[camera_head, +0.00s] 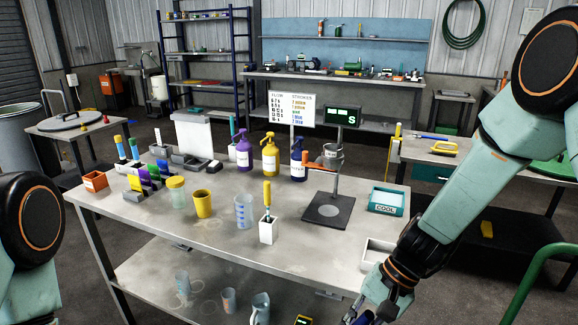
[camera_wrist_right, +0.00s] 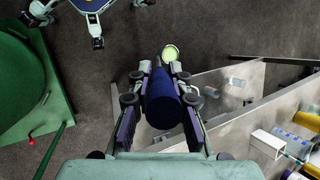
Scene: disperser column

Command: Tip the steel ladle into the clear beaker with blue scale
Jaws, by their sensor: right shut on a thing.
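The clear beaker with blue scale (camera_head: 244,212) stands upright on the workbench, between the yellow cup and the white holder. My right gripper (camera_wrist_right: 160,82) is shut around a dark blue cylindrical handle (camera_wrist_right: 160,103) in the right wrist view. A small round bowl with a pale yellow-green inside (camera_wrist_right: 170,52) shows beyond the handle; it looks like the ladle's bowl. In the head view my right gripper (camera_head: 374,310) is low at the bench's front right, right of the beaker and cut by the bottom edge. My left gripper is out of view.
The bench (camera_head: 190,240) also holds a yellow cup (camera_head: 203,203), a lidded jar (camera_head: 176,192), a white holder (camera_head: 268,230), a stand on a dark base (camera_head: 329,210) and a teal tray (camera_head: 386,201). Pump bottles stand behind. Several vessels are on the lower shelf.

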